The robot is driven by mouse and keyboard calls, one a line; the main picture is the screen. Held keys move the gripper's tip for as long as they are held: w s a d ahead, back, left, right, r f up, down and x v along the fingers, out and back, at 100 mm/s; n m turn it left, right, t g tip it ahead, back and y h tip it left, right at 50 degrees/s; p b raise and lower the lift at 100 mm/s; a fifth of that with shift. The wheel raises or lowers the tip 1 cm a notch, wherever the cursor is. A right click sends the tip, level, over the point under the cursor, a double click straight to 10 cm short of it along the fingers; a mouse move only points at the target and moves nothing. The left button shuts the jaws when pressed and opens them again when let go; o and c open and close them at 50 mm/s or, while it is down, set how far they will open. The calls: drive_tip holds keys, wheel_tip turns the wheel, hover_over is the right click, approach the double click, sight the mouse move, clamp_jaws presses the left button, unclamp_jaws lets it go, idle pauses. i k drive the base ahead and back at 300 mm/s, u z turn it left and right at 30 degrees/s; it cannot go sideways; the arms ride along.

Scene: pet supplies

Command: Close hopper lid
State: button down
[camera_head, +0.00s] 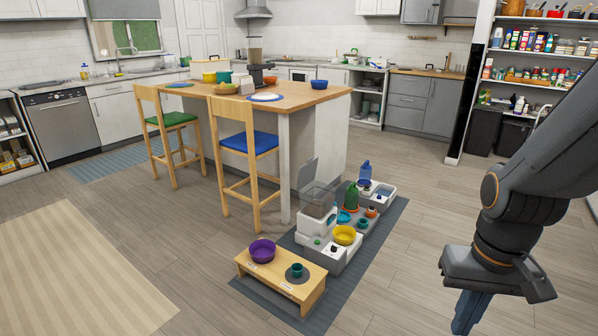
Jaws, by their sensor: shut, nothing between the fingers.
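A white pet feeder (317,221) stands on a grey mat on the floor near the kitchen island. Its clear hopper (319,201) sits on top. The grey translucent hopper lid (307,174) stands raised, tilted up at the hopper's back left edge, so the hopper is open. My gripper (467,318) is at the lower right, pointing down, well apart from the feeder and lid. Its bluish fingers are together with nothing between them, and their tips are near the bottom edge of the picture.
A wooden stand (282,280) with a purple bowl (262,250) is in front of the feeder. The island (318,140) stands behind. Floor between my gripper and the mat is clear.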

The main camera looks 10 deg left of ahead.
sight(308, 172)
drive_tip(key=u, duration=1.5)
drive_tip(key=i, duration=0.95)
drive_tip(key=u, duration=0.5)
drive_tip(key=i, duration=0.95)
drive_tip(key=z, duration=0.7)
drive_tip(key=i, duration=0.75)
drive_tip(key=z, duration=1.2)
drive_tip(key=i, duration=0.3)
drive_tip(key=z, duration=0.25)
